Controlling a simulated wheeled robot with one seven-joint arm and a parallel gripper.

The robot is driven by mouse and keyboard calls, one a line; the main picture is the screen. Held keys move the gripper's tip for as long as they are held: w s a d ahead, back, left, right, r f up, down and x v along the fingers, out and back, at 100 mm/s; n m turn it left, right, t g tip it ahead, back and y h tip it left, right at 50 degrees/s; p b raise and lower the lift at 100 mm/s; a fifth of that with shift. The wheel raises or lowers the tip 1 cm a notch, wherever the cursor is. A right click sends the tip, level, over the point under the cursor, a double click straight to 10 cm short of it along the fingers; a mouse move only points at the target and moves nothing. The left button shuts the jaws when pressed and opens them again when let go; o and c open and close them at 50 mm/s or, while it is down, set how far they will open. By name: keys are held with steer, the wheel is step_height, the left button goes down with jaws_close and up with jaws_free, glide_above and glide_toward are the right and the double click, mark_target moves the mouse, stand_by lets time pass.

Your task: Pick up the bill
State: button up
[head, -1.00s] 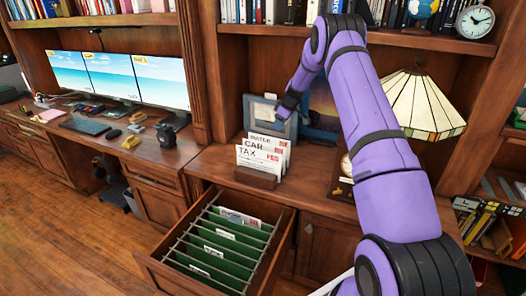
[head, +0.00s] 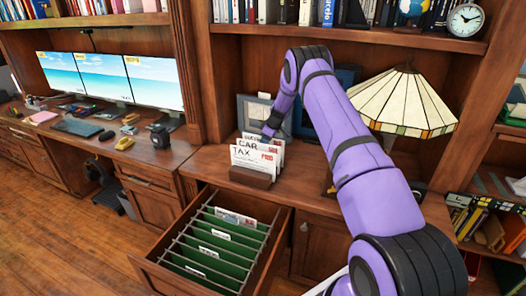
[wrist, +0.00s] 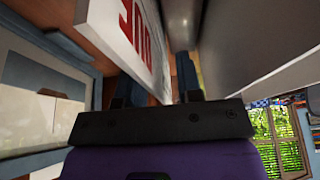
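Several white bills stand in a wooden letter holder (head: 250,177) on the cabinet top. The front bill (head: 248,161) reads TAX and the one behind it (head: 247,145) reads CAR. Another bill behind these is mostly hidden. My gripper (head: 269,130) is at the back of the stack, its tips partly hidden by the bills. In the wrist view, a white bill (wrist: 125,35) with red letters reaches down toward the space between my two dark fingers (wrist: 155,92). The fingers are apart; I see no clear grip on a bill.
An open drawer (head: 276,240) with green hanging files juts out below the holder. A grey frame (head: 252,108) leans behind the bills. A stained-glass lamp (head: 405,100) stands to the right. A shelf of books is above.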

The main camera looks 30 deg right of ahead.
jaws_close()
